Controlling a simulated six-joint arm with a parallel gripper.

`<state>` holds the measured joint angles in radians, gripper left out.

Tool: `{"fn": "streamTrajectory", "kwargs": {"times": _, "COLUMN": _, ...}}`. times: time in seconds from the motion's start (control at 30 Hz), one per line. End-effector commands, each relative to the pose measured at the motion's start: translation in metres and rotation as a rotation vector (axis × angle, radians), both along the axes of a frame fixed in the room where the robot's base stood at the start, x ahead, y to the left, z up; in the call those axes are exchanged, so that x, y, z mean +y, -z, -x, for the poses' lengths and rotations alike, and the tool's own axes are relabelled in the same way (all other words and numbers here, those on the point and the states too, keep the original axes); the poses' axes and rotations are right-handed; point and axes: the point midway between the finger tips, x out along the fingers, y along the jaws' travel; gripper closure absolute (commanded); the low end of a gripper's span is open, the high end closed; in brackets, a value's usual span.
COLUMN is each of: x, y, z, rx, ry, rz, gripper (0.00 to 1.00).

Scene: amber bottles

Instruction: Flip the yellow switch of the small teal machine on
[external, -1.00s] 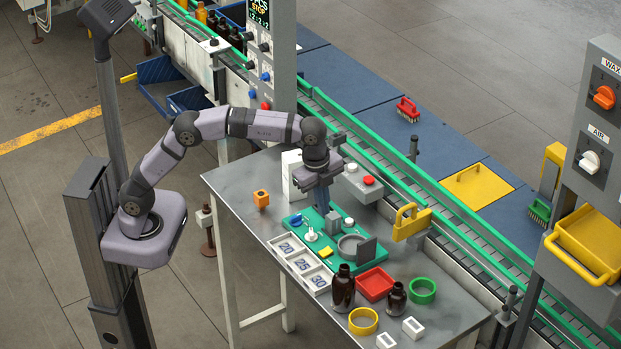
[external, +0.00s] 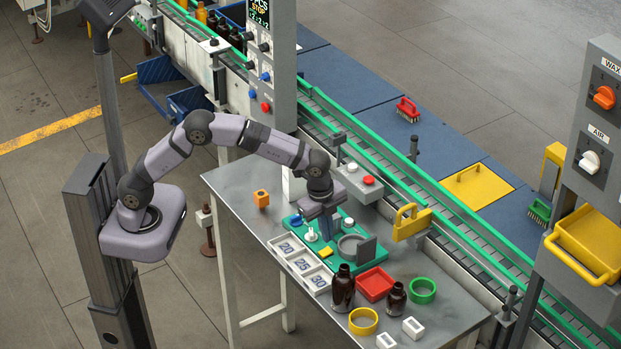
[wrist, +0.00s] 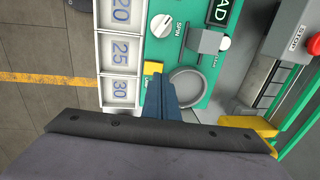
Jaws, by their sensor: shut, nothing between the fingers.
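The small teal machine (external: 350,267) lies on the grey table and also shows in the wrist view (wrist: 172,58). Its yellow switch (external: 325,252) is a small block on the near side, seen in the wrist view (wrist: 152,68) between the numbered trays and the round grey dish. My gripper (external: 329,237) is low over the machine, pointing down. In the wrist view its blue-grey fingers (wrist: 158,80) are shut and empty, with tips right beside the yellow switch. I cannot tell whether they touch it. The fingertips may hide part of the switch.
On the machine are a white SPIN knob (wrist: 161,25), a grey block (wrist: 208,40) and a round grey dish (wrist: 187,84). Numbered trays (external: 302,264) lie along its near side. Brown bottles (external: 343,288) and a red tray (external: 375,284) stand at right.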

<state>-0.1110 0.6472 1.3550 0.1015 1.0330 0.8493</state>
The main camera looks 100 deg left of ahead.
Motion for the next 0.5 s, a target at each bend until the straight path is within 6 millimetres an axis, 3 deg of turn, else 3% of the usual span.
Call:
{"fn": "streamTrajectory", "kwargs": {"times": 0.2, "x": 0.003, "y": 0.024, "z": -0.002, "rx": 0.002, "ry": 0.000, "rz": -0.001, "gripper": 1.00}}
{"fn": "streamTrajectory", "kwargs": {"times": 0.5, "x": 0.004, "y": 0.036, "z": -0.004, "rx": -0.001, "ry": 0.000, "rz": 0.000, "gripper": 1.00}}
